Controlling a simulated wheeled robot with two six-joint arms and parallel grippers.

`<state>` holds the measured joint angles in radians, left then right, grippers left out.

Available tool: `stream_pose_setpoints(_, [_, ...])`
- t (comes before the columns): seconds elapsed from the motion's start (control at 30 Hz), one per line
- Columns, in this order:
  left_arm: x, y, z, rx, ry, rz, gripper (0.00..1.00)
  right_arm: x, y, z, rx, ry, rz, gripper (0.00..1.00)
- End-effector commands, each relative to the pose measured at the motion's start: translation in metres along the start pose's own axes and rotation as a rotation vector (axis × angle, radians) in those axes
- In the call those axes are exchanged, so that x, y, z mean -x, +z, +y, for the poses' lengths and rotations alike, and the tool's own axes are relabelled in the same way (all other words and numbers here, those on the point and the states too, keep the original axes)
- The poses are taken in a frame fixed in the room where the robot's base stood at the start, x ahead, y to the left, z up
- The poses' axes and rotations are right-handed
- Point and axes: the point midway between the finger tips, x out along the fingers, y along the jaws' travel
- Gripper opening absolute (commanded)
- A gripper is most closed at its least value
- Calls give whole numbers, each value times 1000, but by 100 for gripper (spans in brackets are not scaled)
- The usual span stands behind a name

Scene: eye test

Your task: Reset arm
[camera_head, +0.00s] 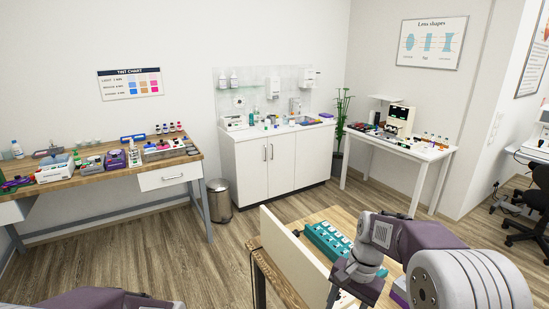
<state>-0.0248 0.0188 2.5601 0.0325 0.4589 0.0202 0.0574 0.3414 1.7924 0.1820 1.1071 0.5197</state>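My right arm comes in from the right over the near wooden table (335,216). Its grey wrist points down, and the gripper (343,297) is low over the table near the bottom edge of the picture. Its fingers are small and partly cut off, so I cannot tell whether they are open or shut, or whether they hold anything. Of my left arm only a dark purple link shows along the bottom left edge. The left gripper is out of the picture.
A cream upright panel (292,262) edges the near table, and a teal tray (325,240) lies close to my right wrist. A cluttered wooden workbench (90,178) stands left, a bin (219,201) and white cabinet (268,165) behind, a white table (405,147) back right. The middle floor is clear.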

Motion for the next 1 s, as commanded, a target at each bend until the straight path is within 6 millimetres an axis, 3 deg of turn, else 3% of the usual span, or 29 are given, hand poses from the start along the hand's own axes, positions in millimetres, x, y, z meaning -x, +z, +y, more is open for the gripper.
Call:
stream_pose_setpoints(0.03, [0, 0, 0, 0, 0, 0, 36, -4, 19, 10, 64, 9, 26, 52])
stream_pose_setpoints(0.13, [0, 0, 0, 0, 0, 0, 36, -23, 53, 39, 232, 36, 89, 52])
stream_pose_setpoints(0.2, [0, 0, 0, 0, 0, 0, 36, -40, 69, 61, 348, 57, 124, 52])
stream_pose_setpoints(0.33, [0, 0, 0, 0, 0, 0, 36, -72, 84, 92, 526, 93, 154, 52])
stream_pose_setpoints(0.47, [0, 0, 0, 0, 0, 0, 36, -71, 69, 83, 644, 79, 234, 52])
stream_pose_setpoints(1.0, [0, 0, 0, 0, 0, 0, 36, -71, 69, 83, 651, 81, 230, 52])
